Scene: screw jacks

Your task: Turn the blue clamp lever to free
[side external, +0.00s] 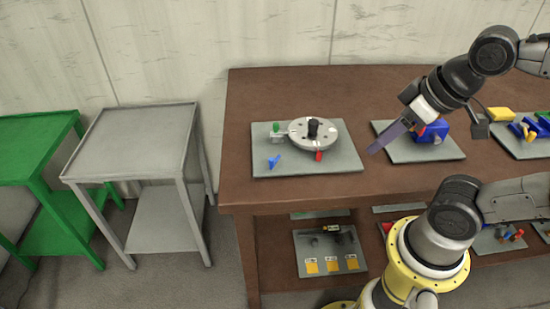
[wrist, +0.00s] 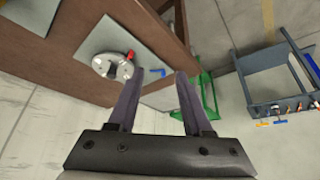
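A small blue lever (side external: 274,161), which I take for the blue clamp lever, sits at the front left of a grey plate (side external: 340,163) on the brown bench. It also shows in the wrist view (wrist: 157,72), beyond my fingertips. A round light-grey disc (side external: 301,135) with a dark hub stands on the same plate. A red lever (side external: 319,156) is at the disc's front, and a green knob (side external: 276,127) at its left. My gripper (side external: 374,150) is in the air to the right of this plate, apart from the lever. In the wrist view my fingers (wrist: 159,80) are spread and empty.
A second grey plate (side external: 440,154) carries a blue block (side external: 436,130) with a red piece beneath my arm. Another plate (side external: 520,150) with blue and yellow parts is farther right. A grey table (side external: 135,130) and a green table (side external: 35,150) stand left of the bench.

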